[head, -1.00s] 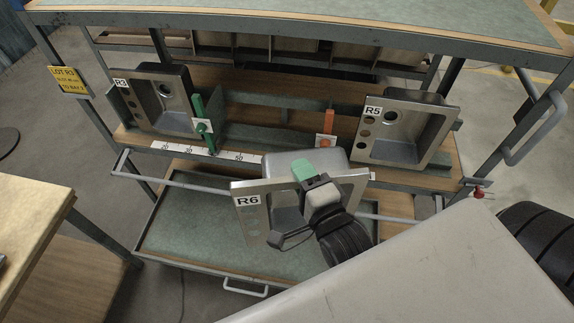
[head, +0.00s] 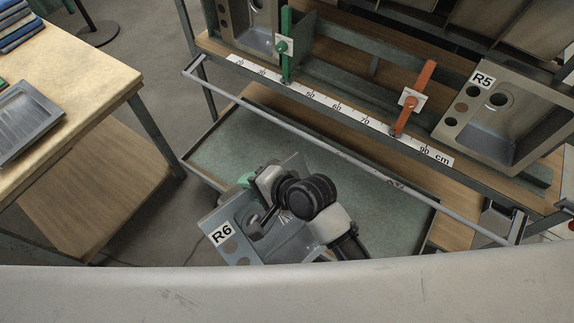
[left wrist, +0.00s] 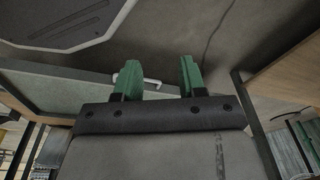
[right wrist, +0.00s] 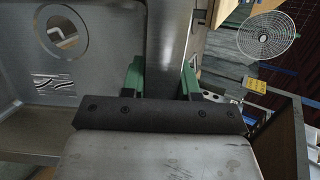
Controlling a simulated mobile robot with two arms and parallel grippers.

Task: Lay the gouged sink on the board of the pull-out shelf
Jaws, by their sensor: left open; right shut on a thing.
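The grey steel sink labelled R6 (head: 222,234) is held by my right gripper (head: 245,181) at its edge. It is tilted and overlaps the near left part of the pull-out shelf's green board (head: 345,178) in the head view. Its gap above the board is hard to judge. The right wrist view shows its steel wall (right wrist: 105,70), a round hole and a patch of dark scratch marks (right wrist: 54,82), with the green fingers closed on a steel edge. My left gripper (left wrist: 157,82) is open and empty, with the shelf's pale handle (left wrist: 128,74) beyond its fingers.
Sink R5 (head: 510,112) and another sink (head: 247,22) sit on the rack level above, with green and orange stops along a ruler (head: 340,110). A rail (head: 340,150) crosses above the board. A wooden table (head: 85,75) stands left. The board's visible part is bare.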

